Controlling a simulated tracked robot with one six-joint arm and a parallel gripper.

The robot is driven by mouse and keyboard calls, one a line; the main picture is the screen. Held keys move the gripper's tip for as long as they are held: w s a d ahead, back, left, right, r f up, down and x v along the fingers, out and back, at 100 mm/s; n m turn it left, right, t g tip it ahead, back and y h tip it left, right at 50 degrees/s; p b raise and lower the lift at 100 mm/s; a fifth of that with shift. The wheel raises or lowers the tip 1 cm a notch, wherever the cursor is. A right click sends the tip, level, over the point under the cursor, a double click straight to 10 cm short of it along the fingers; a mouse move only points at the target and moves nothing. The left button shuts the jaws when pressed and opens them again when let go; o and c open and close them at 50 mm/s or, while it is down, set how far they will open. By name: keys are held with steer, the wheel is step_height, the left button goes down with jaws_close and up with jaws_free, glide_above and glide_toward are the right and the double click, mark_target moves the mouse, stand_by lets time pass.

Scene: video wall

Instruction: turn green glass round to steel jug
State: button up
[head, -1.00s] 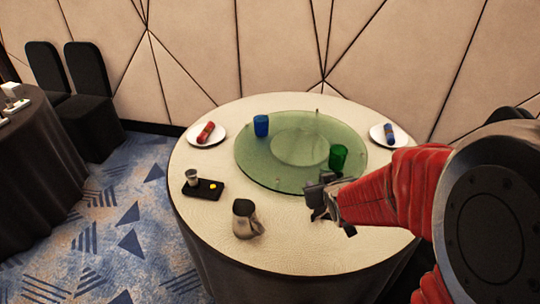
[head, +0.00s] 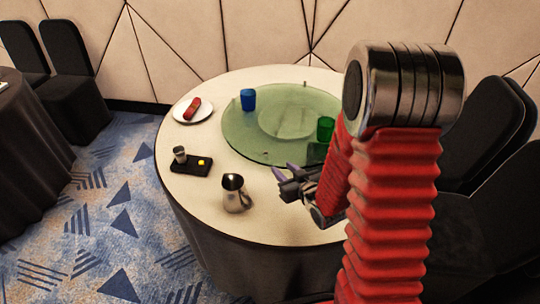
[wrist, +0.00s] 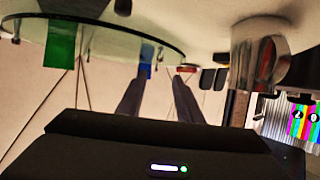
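The green glass (head: 325,129) stands upright near the right front edge of the round glass turntable (head: 240,144). The steel jug (head: 235,192) stands on the table cloth at the front left, off the turntable. My gripper (head: 285,172) is between them, right of the jug and in front of the turntable's near edge. The wrist view is upside down. It shows my gripper's fingers (wrist: 160,76) apart with nothing held, the green glass (wrist: 60,43) at left, and the jug (wrist: 262,55) at right. I cannot tell whether a fingertip touches the turntable.
A blue glass (head: 248,99) stands on the turntable's far left. A white plate (head: 180,116) with a red item lies at the table's left. A black tray (head: 184,168) with a small cup sits left of the jug. Black chairs (head: 482,125) stand at right.

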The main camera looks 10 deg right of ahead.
mark_target(267, 154)
steer(key=shift+w, duration=0.15)
steer(key=x, duration=1.3)
steer(key=shift+w+a+f, duration=0.1)
steer(key=shift+w+f, duration=0.15)
jaws_close()
stand_by(0.3)
